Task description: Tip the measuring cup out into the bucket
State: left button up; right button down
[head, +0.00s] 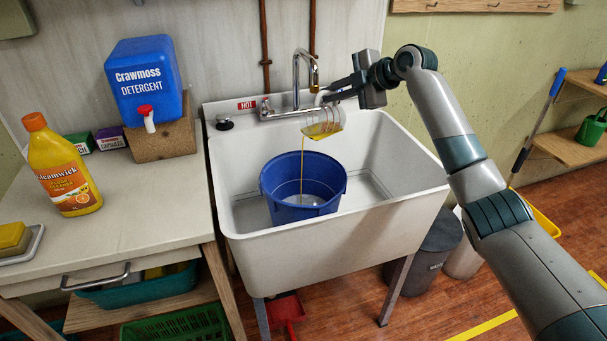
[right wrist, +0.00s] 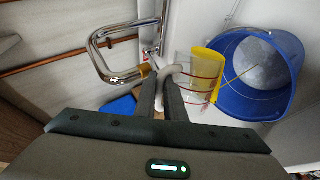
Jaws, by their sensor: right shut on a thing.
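The clear measuring cup (head: 322,124) is tilted above the bucket, with yellow liquid in it. A thin yellow stream (head: 302,165) runs from its lip down into the blue bucket (head: 270,180), which stands in the white sink. My right gripper (head: 332,93) is shut on the cup's handle, high over the sink near the faucet. In the right wrist view, the fingers close on the pale handle (right wrist: 163,72), and the cup (right wrist: 204,78) with red markings tilts toward the bucket (right wrist: 288,92). My left gripper is not in view.
The faucet (head: 296,75) rises behind the cup, close to my right gripper. The white sink (head: 330,240) has free room right of the bucket.

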aim_at(321, 93)
jog(key=shift+s+a+r+n+t+h+p, duration=0.35)
jog(key=shift+s+a+r+p, duration=0.2)
jog(key=shift+p, duration=1.2)
dwell(2.2)
jog(key=shift+a+p, duration=0.1)
jog(key=shift+p, duration=0.2)
jog(key=shift+s+a+r+p, duration=0.1)
jog(key=shift+r+p, duration=0.05)
jog(key=shift+p, duration=0.2)
dwell(0.6)
jog(key=shift+n+h, duration=0.25)
jog(key=shift+s+a+r+p, duration=0.1)
jog(key=shift+s+a+p, duration=0.05)
jog(key=shift+p, duration=0.4)
dwell(0.4)
jog(key=shift+s+a+r+n+t+h+p, duration=0.3)
jog(key=shift+s+a+n+t+p, duration=0.1)
jog(key=shift+a, duration=0.1)
jog(key=shift+a, duration=0.15)
jog(key=shift+s+a+r+n+h+p, duration=0.15)
jog(key=shift+s+a+n+h+p, duration=0.15)
jog(key=shift+s+a+p, duration=0.1)
dwell(0.3)
